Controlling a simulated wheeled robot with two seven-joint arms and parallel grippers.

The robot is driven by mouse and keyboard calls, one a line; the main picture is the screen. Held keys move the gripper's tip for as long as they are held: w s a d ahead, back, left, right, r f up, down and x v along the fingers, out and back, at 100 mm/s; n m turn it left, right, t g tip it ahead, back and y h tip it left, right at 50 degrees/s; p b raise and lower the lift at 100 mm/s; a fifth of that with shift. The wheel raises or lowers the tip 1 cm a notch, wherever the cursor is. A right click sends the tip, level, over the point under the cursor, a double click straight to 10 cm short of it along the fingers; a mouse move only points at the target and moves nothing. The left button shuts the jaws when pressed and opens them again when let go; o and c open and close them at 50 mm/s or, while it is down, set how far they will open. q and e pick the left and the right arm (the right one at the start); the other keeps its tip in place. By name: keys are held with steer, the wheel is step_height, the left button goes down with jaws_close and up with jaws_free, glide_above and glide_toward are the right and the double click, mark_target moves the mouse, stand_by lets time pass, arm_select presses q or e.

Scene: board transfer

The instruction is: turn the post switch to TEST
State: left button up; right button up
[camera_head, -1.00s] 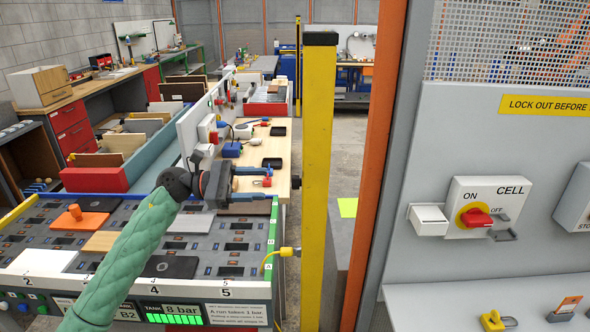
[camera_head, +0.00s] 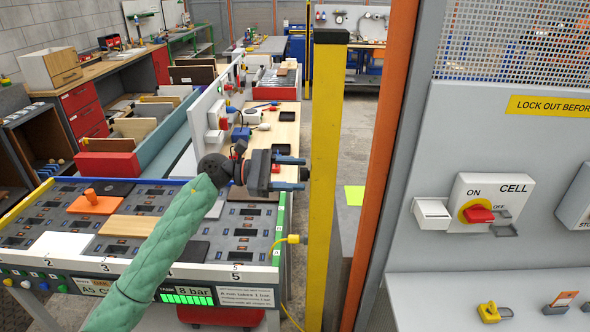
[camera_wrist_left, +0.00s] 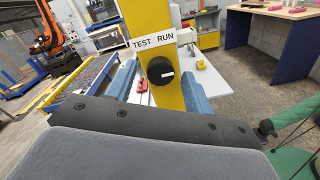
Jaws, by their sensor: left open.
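The yellow post (camera_head: 322,150) with a black cap stands upright in the middle of the head view. The wrist view shows the post switch (camera_wrist_left: 159,71), a round black knob on the post (camera_wrist_left: 170,103). A white label (camera_wrist_left: 154,41) reading TEST on the left and RUN on the right is above it. A white mark on the knob points right, toward the RUN side. My left gripper (camera_head: 303,180) is open and empty, its fingertips close to the post's left edge. In the wrist view its blue fingers are either side of the knob; contact cannot be told. My right gripper is out of view.
A slotted board bench (camera_head: 180,268) lies below my left arm. An orange upright (camera_head: 385,150) and a grey panel with a red CELL switch (camera_head: 478,214) stand right of the post.

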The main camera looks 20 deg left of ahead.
arm_select(q)
steer(key=shift+d, duration=0.2)
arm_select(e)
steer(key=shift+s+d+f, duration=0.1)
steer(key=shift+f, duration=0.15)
arm_select(q)
steer(key=c, duration=1)
steer(key=shift+o, duration=0.2)
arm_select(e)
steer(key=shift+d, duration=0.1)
